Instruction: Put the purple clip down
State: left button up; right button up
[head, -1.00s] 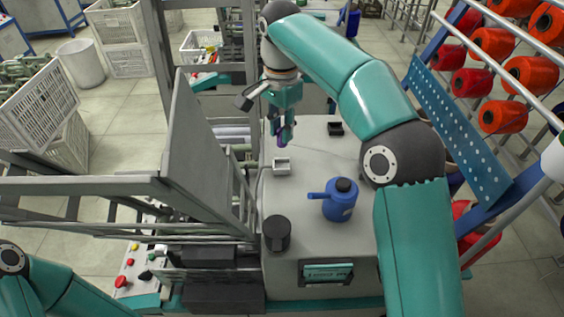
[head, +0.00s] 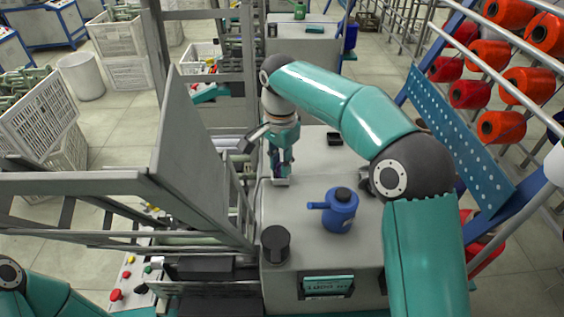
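My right gripper (head: 281,172) points down over the grey machine top, at the small pale holder (head: 281,183). A bit of the purple clip (head: 283,170) shows between its fingers, which look closed on it. The clip is small and mostly hidden by the fingers. Its lower end is at or just above the holder; I cannot tell whether they touch. My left arm shows only at the lower left corner, and its gripper is out of view.
A small black tray (head: 334,139) lies behind and right of the gripper. A blue oil can (head: 340,211) and a dark cup (head: 275,244) stand nearer on the machine top (head: 300,225). A grey metal panel (head: 190,150) rises at the left. Orange spools (head: 470,94) hang at the right.

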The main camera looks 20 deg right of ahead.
jog(key=o, duration=0.5)
jog(key=shift+c, duration=0.2)
notch_tip(320, 180, up, 12)
jog(key=p, duration=0.3)
dwell(0.4)
